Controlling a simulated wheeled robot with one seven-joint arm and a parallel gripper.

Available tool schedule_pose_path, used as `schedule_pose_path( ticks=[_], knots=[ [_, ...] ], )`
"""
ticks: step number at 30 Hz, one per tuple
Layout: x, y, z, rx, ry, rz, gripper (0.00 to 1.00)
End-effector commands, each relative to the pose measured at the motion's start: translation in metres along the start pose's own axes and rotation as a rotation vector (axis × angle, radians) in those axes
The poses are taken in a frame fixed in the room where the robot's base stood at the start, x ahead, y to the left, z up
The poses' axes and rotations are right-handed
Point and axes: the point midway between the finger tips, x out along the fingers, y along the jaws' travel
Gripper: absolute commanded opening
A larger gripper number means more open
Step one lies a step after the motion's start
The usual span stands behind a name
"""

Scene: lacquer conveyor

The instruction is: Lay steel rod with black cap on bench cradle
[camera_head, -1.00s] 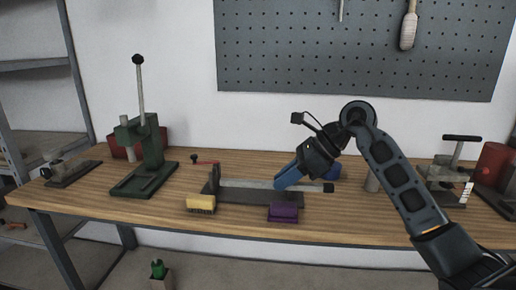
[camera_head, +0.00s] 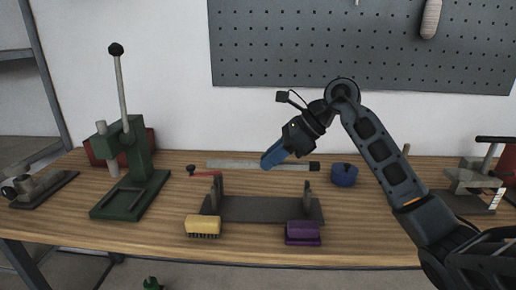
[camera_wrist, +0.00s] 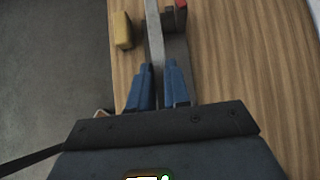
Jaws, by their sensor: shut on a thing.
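The steel rod (camera_head: 235,164) lies level in my gripper (camera_head: 266,164), with its black cap (camera_head: 315,166) at the right end. My blue fingers are shut on the rod around its middle. In the wrist view the rod (camera_wrist: 154,30) runs up from between the fingertips (camera_wrist: 159,66); the cap is out of that view. The bench cradle (camera_head: 258,211), a dark base with an upright at each end, stands on the bench. In the head view the rod shows above the cradle's uprights, apart from them. The wrist view shows part of the cradle (camera_wrist: 178,48) beside the rod.
A yellow brush (camera_head: 203,225) and a purple block (camera_head: 303,232) sit at the cradle's front. A red-handled part (camera_head: 205,174) is at its left rear. A blue round object (camera_head: 344,174) is behind right. A green press (camera_head: 130,170) stands left.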

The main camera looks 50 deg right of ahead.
Motion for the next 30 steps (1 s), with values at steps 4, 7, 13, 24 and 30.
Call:
schedule_pose_path(
  ticks=[4, 7, 13, 24, 30],
  knots=[
    [0.001, 0.000, -0.001, 0.000, -0.001, -0.001, 0.00],
    [0.003, 0.000, -0.003, 0.000, -0.001, -0.001, 0.00],
    [0.010, 0.000, -0.011, 0.001, -0.001, 0.000, 0.00],
    [0.031, 0.000, -0.032, 0.001, -0.001, 0.000, 0.00],
    [0.043, 0.000, -0.043, -0.001, -0.001, -0.001, 0.00]
  ],
)
